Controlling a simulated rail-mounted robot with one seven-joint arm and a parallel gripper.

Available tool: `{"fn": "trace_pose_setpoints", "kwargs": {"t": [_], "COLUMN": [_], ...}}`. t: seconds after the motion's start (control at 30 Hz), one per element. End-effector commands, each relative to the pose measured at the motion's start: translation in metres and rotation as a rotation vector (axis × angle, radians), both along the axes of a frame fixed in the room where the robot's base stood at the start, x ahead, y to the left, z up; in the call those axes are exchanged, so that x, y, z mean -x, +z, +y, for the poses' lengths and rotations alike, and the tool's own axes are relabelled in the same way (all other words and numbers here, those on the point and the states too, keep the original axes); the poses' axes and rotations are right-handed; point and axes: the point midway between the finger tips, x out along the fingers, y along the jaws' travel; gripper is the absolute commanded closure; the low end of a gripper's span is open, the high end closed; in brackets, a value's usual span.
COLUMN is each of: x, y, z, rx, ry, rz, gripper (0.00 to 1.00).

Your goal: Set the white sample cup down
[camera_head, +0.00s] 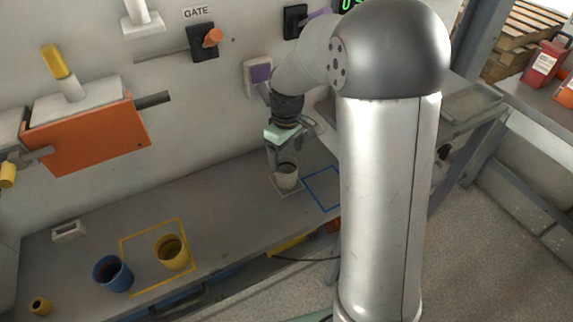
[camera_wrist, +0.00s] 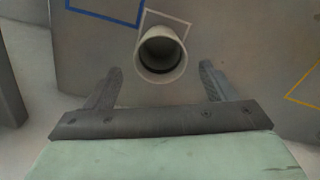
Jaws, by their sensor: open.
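The white sample cup (camera_head: 287,176) stands upright on the grey bench, on a white-outlined square (camera_head: 297,189). In the wrist view the cup (camera_wrist: 162,55) is seen from above with a dark inside, and the white outline (camera_wrist: 150,17) shows around its far side. My gripper (camera_head: 284,160) is just above and around the cup in the head view. In the wrist view its two fingers (camera_wrist: 158,84) are spread wide, with clear gaps to the cup on both sides. The gripper is open and holds nothing.
A blue-outlined square (camera_head: 323,188) lies right of the cup. A yellow-outlined square (camera_head: 133,241) holds a yellow cup (camera_head: 172,253); a blue cup (camera_head: 112,274) stands at its left edge. Bench between cups is clear.

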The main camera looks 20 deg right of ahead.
Motion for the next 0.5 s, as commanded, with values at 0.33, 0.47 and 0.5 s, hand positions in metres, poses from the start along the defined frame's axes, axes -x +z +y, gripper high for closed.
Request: {"fn": "trace_pose_setpoints", "kwargs": {"t": [0.33,0.47,0.5], "x": [0.012,0.063,0.085], "y": [0.042,0.056,0.059], "z": [0.001,0.002,0.002], "rx": [0.002,0.009,0.01], "ry": [-0.027,-0.15,-0.205], "rz": [-0.002,-0.006,-0.007], "gripper": [0.22,0.22,0.22]}}
